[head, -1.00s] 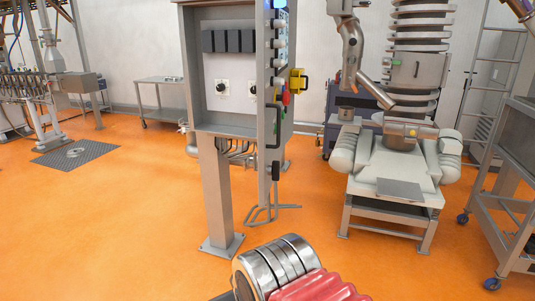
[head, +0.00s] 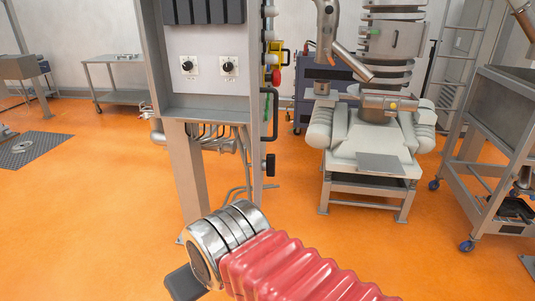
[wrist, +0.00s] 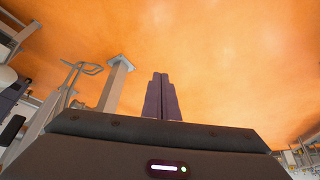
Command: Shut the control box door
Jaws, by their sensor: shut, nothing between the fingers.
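The control box (head: 207,103) stands on a grey post, its front open, showing two knobs and dark modules. Its top is cut off in the head view. Its door (head: 257,140) stands open at the right side, seen nearly edge-on, with black handles (head: 270,165) on its outer face. My gripper's fingers (wrist: 161,97) show in the wrist view, shut and empty, pointing over orange floor.
The post's foot (wrist: 121,62) appears upside down in the wrist view. A machine on a stand (head: 370,160) is behind right, and a wheeled steel frame (head: 510,130) at far right. A small table (head: 115,75) stands back left. Orange floor is clear between.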

